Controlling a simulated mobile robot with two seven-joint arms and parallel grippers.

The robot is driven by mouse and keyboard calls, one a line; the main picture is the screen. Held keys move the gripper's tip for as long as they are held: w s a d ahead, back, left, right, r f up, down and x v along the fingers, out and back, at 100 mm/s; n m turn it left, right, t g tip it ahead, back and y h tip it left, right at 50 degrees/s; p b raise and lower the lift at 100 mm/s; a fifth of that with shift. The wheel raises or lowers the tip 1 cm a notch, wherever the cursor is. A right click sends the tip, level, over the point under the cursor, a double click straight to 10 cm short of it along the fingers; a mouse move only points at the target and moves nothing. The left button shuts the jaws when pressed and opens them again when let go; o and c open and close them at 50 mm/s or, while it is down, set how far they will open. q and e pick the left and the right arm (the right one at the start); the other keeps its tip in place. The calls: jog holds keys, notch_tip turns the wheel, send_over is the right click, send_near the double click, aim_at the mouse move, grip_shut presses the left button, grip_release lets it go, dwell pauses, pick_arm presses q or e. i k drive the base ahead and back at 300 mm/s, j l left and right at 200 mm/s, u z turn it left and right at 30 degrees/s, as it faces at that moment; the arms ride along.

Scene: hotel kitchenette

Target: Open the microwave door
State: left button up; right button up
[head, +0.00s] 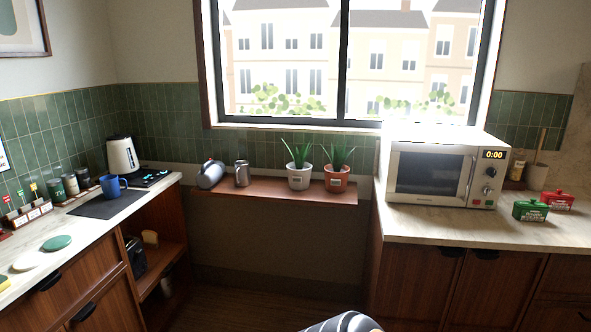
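The microwave (436,167) stands on the counter at the right, below the window's right end. It is white with a dark glass door (428,175), which looks shut. A pale vertical handle (469,177) is on the door's right side. To its right is a control panel (489,180) with a lit display reading 0:00 and knobs. Neither of my grippers is in view.
The microwave's counter (418,222) is bare in front of it. Green (530,210) and red (558,200) boxes sit to its right. A low wooden shelf (270,193) with two potted plants is left of it. Open floor (240,298) lies between the counters.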

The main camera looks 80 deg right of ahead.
aim_at(468, 151)
jog(key=k+l+z, duration=0.15)
jog(key=k, duration=0.2)
jog(key=k+l+z, duration=0.15)
jog(key=k, duration=0.2)
jog(key=l+z, duration=0.1)
jog(key=z, duration=3.6)
